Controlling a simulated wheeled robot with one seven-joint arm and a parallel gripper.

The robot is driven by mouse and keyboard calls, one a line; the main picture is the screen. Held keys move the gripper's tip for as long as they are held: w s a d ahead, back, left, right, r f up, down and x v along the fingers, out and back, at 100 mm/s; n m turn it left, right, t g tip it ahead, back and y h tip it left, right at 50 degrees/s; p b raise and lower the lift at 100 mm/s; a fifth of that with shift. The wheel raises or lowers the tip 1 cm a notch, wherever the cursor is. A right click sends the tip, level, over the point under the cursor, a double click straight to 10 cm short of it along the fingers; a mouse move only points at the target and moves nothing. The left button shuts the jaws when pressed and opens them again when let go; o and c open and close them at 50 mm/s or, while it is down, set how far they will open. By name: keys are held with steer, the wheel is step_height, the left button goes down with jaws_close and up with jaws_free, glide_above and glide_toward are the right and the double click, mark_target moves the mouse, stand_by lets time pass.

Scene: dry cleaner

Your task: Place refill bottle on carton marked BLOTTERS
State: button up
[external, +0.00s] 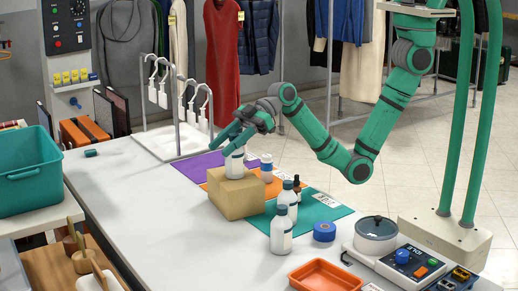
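A white bottle (234,165), taken to be the refill bottle, stands upright at the top of a brown carton (237,199), apparently touching it. Its upper end is hidden by my gripper. My gripper (224,147) is at the bottle's top, with green fingers reaching down from the right. One finger lies left of the bottle and the other crosses its top; whether they grip it is unclear. No BLOTTERS marking is readable on the carton's visible faces. The carton sits on the table over the orange mat (216,176).
White bottles (281,232) (288,197), a dark dropper bottle (297,184) and a blue-lidded jar (266,170) stand close right of the carton. A blue roll (324,232), orange tray (325,276) and lidded pot (376,238) are nearer.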

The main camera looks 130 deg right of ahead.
steer(key=shift+r, duration=0.2)
steer(key=a+v, duration=0.1)
steer(key=v, duration=1.1)
steer(key=shift+d, duration=0.45)
steer(key=shift+f, duration=0.1)
